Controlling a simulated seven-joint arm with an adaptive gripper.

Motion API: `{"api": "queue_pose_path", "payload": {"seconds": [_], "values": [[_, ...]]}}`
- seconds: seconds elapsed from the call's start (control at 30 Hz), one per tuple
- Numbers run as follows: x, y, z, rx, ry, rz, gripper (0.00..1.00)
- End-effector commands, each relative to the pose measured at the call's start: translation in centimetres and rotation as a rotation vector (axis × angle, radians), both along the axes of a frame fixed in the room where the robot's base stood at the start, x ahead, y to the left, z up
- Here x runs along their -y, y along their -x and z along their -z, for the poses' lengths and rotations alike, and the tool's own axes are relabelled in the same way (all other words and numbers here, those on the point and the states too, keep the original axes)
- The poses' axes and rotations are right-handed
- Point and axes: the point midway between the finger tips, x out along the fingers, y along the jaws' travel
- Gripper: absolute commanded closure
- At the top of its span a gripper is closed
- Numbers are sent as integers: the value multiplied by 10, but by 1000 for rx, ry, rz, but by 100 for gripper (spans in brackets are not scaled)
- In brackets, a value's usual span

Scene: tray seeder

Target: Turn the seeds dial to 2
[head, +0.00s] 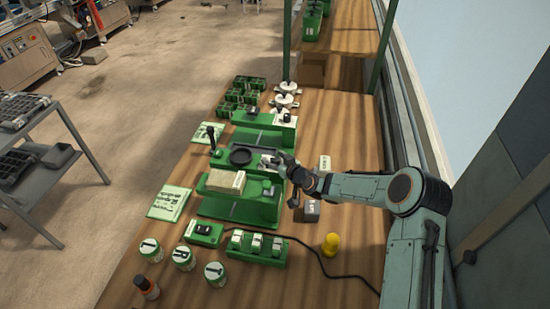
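The green tray seeder (206,160) stands in the middle of the wooden table, with a round black dish and an upright black lever on it. My gripper (274,163) reaches in from the right, low over the right end of the seeder's middle part. A small pale part shows at its fingertips. I cannot tell whether the fingers touch it or how far apart they are. The seeds dial and its markings are too small to make out; the gripper may hide it.
A green panel (277,260) with several pale switches and a small green box (203,243) stand in front. A black cable crosses the front right.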

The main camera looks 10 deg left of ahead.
Motion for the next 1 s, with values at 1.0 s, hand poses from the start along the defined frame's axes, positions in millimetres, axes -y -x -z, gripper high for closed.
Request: {"api": "queue_pose_path", "payload": {"seconds": [1.0], "values": [[72, 81, -45, 0, 0, 1, 45]]}}
